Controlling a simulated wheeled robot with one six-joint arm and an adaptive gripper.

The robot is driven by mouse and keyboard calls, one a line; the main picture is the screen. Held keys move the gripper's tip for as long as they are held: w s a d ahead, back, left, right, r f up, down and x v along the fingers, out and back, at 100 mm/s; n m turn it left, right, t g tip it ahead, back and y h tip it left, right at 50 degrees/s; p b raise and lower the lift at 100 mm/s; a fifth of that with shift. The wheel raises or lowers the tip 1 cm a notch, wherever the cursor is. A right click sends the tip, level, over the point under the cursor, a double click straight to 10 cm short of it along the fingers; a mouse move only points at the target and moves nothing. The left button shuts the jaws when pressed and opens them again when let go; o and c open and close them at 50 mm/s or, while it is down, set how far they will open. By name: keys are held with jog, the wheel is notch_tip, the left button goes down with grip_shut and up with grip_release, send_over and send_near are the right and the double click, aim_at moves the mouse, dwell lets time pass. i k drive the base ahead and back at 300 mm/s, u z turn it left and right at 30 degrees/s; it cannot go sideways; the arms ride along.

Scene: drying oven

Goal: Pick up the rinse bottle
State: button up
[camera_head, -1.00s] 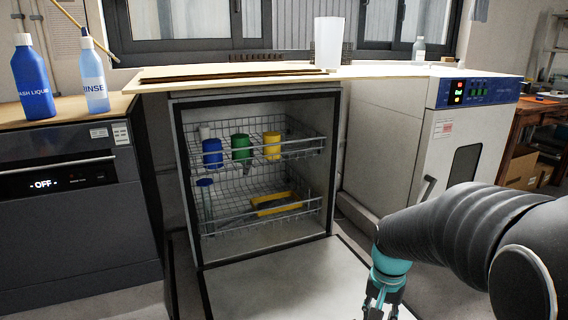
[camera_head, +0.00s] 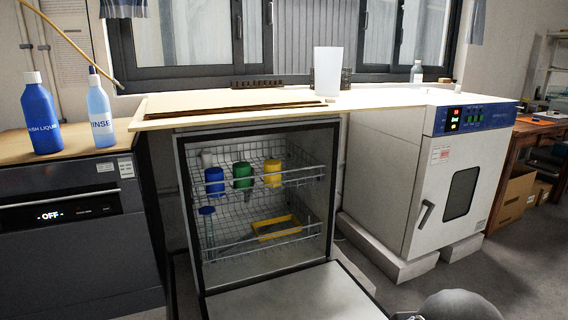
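My gripper is not visible now. Only a rounded grey part of my arm shows at the bottom edge, right of centre, far from the bottle.
An open dishwasher (camera_head: 262,261) with wire racks holds blue, green and yellow cups; its door (camera_head: 296,293) is lowered. A white cup (camera_head: 327,72) stands on the pale worktop (camera_head: 391,99). A drying oven (camera_head: 430,186) stands right. A thin tan rod (camera_head: 66,38) slants behind the bottles.

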aim_at(97, 101)
jog(key=u, duration=1.9)
jog(key=k, duration=1.25)
jog(key=u, duration=1.05)
jog(key=i, duration=2.95)
jog(key=z, duration=0.95)
jog(key=i, duration=0.95)
jog(key=z, duration=0.9)
